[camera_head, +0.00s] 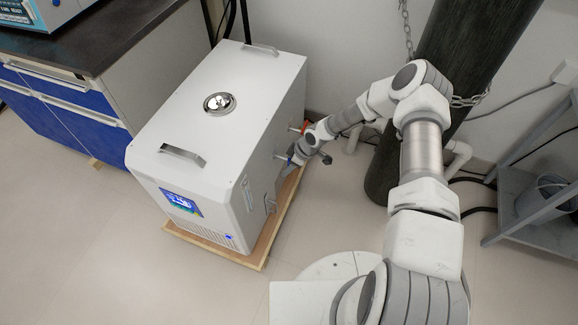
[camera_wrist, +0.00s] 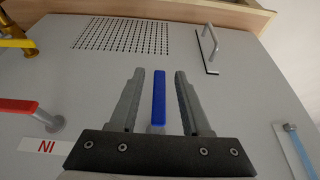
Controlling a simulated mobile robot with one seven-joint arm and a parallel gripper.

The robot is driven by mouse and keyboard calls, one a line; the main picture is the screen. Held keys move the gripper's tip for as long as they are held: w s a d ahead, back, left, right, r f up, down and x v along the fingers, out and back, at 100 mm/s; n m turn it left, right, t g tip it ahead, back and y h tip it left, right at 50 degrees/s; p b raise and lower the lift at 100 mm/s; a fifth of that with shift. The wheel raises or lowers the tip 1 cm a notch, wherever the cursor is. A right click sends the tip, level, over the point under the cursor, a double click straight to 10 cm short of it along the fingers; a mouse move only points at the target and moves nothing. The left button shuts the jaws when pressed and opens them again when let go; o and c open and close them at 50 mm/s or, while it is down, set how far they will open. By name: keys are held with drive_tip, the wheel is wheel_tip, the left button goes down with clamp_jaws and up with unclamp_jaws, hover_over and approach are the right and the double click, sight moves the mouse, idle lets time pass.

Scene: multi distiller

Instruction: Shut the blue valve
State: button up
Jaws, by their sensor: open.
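The blue valve handle (camera_wrist: 159,96) stands between my two open fingers in the wrist view, with a gap on each side. My gripper (camera_wrist: 160,88) is open around it, close to the side panel of the white machine.
A yellow valve (camera_wrist: 18,45), a vent grille and a metal handle (camera_wrist: 209,50) are also on the panel. The white machine (camera_head: 225,120) stands on a wooden base (camera_head: 265,248); a dark cylinder (camera_head: 385,175) is behind my arm.

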drive_tip(key=p+v, duration=0.5)
drive_tip(key=v, duration=1.2)
drive_tip(key=shift+p, duration=0.4)
drive_tip(key=s+d+r+m+h, duration=0.2)
drive_tip(key=d+r, duration=0.1)
drive_tip(key=r, duration=0.7)
drive_tip(key=s+d+r+m+t+h, duration=0.1)
drive_tip(key=s+d+r+m+h, duration=0.15)
drive_tip(key=r, duration=0.65)
drive_tip(key=s+d+r+m+h, duration=0.2)
drive_tip(key=d+r, duration=0.2)
drive_tip(key=r, duration=0.6)
drive_tip(key=s+a+r+m+t+y, duration=0.1)
drive_tip(key=s+r+m+t, duration=0.15)
drive_tip(key=s+r, duration=0.6)
drive_tip(key=s+a+r+m+t+y, duration=0.15)
drive_tip(key=s+r+m, duration=0.35)
drive_tip(key=s, duration=0.6)
wheel_tip(320, 180, up, 22)
drive_tip(key=g+p, duration=0.1)
drive_tip(key=p, duration=1.9)
drive_tip(key=shift+f+p, duration=0.15)
drive_tip(key=shift+p, duration=0.2)
